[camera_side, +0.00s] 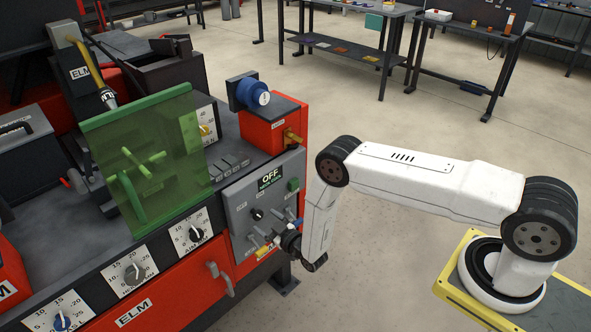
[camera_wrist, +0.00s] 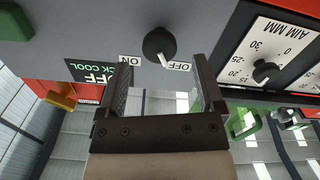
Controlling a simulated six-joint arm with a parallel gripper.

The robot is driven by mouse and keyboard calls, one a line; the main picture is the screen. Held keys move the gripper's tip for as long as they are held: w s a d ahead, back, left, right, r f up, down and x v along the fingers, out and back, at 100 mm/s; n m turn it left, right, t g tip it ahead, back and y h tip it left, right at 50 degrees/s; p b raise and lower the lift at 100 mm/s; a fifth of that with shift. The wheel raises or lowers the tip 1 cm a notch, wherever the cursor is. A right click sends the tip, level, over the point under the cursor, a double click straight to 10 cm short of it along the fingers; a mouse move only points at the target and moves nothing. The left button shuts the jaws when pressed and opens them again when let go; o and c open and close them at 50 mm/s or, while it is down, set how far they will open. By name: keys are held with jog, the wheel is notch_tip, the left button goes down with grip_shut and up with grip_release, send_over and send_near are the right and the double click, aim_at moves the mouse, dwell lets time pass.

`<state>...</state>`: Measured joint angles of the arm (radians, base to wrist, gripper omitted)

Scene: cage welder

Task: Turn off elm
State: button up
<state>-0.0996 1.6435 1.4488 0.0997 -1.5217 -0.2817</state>
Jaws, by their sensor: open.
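The machine marked ELM (camera_side: 133,313) fills the left of the side view, red and dark grey. Its grey control panel (camera_side: 238,222) bears a black knob (camera_side: 257,214), a green button (camera_side: 293,184) and a dark display (camera_side: 270,178) reading OFF. In the wrist view the black knob (camera_wrist: 157,44) sits just beyond my open gripper (camera_wrist: 163,75), roughly in line with the gap between its fingers. ON and OFF labels flank the knob. The fingers look apart from the knob; exact depth is unclear.
White scale dials (camera_side: 130,271) line the machine's front, and one dial (camera_wrist: 265,72) shows right of the knob in the wrist view. A green transparent guard (camera_side: 150,160) stands above the bed. A red box with a blue cylinder (camera_side: 257,98) is behind the panel.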

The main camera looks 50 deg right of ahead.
jog(key=shift+s, duration=2)
jog(key=shift+w+r, duration=0.1)
notch_tip(320, 180, up, 15)
jog(key=w+d+m+g, duration=0.1)
jog(key=m+g, duration=0.1)
jog(key=g, duration=0.5)
jog(key=s+d+r+g, duration=0.1)
jog(key=s+r+g, duration=0.1)
jog(key=s, duration=0.5)
jog(key=s+r+g, duration=0.3)
jog(key=s+r, duration=0.2)
jog(key=s, duration=0.3)
jog(key=s+d+r+m+g, duration=0.1)
jog(key=s+r+g, duration=0.2)
jog(key=s, duration=0.4)
jog(key=shift+s+d+r, duration=0.3)
jog(key=shift+r, duration=0.4)
